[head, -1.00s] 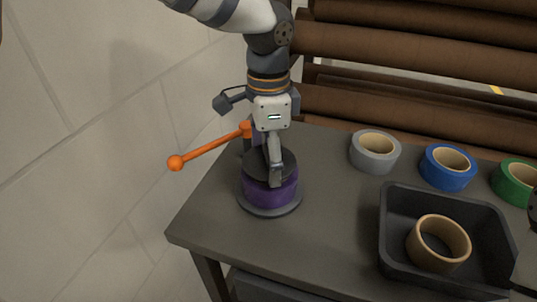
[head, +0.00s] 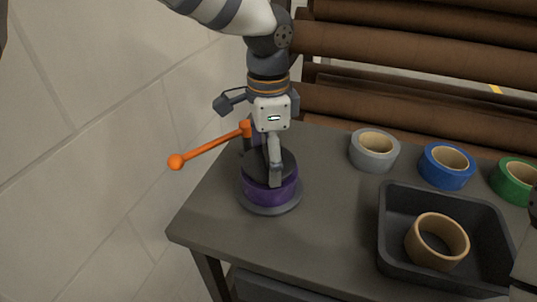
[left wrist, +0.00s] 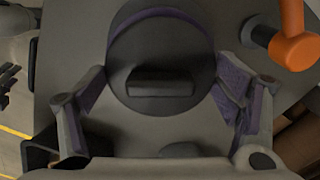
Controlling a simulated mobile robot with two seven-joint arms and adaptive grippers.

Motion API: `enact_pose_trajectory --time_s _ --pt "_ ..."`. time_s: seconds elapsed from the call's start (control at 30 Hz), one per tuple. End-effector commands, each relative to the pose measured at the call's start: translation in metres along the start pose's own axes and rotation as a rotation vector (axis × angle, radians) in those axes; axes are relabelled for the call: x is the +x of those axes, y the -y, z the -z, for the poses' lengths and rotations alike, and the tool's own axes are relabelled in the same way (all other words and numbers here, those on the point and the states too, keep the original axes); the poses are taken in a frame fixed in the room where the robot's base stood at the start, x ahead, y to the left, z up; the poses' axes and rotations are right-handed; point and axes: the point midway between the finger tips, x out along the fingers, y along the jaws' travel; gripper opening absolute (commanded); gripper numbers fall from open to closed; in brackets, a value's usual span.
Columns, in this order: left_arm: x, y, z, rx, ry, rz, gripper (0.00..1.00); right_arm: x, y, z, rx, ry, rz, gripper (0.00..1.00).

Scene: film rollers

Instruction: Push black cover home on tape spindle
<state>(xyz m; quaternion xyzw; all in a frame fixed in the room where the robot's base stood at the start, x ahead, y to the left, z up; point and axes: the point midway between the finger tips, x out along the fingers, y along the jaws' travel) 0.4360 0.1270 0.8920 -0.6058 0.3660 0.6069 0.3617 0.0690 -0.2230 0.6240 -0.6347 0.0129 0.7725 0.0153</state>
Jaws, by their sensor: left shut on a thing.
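The black cover (head: 262,163) sits over the purple tape roll (head: 262,193) on the round grey spindle base (head: 250,206) at the table's left end. My left gripper (head: 275,180) points down over it, with one finger at its near side. In the left wrist view the cover (left wrist: 135,60) is a dark disc with a raised bar across it. The fingers of my left gripper (left wrist: 160,105) stand on either side, shut on the cover. Any gap under the cover is hard to judge. Only a cut-off grey part, perhaps of my right arm, shows at the head view's right edge.
An orange lever with a ball end (head: 210,148) sticks out left behind the spindle. Grey (head: 374,151), blue (head: 447,167) and green (head: 517,180) tape rolls stand at the right. A black tray (head: 387,243) holds a tan roll (head: 437,241). A wall is at left.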

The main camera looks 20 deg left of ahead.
Motion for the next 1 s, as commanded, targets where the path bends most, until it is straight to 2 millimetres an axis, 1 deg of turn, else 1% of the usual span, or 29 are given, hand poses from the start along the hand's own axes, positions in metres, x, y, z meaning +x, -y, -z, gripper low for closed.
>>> enact_pose_trajectory --time_s 0.63,1.0 --pt "0.0066 0.0001 0.0001 0.000 0.001 0.000 0.55 0.0006 0.0000 -0.0005 0.000 0.002 0.000 0.40" --pt "0.0059 0.0001 0.0001 0.000 0.000 0.000 0.55 0.0004 0.0000 -0.0003 0.000 0.001 0.000 0.40"
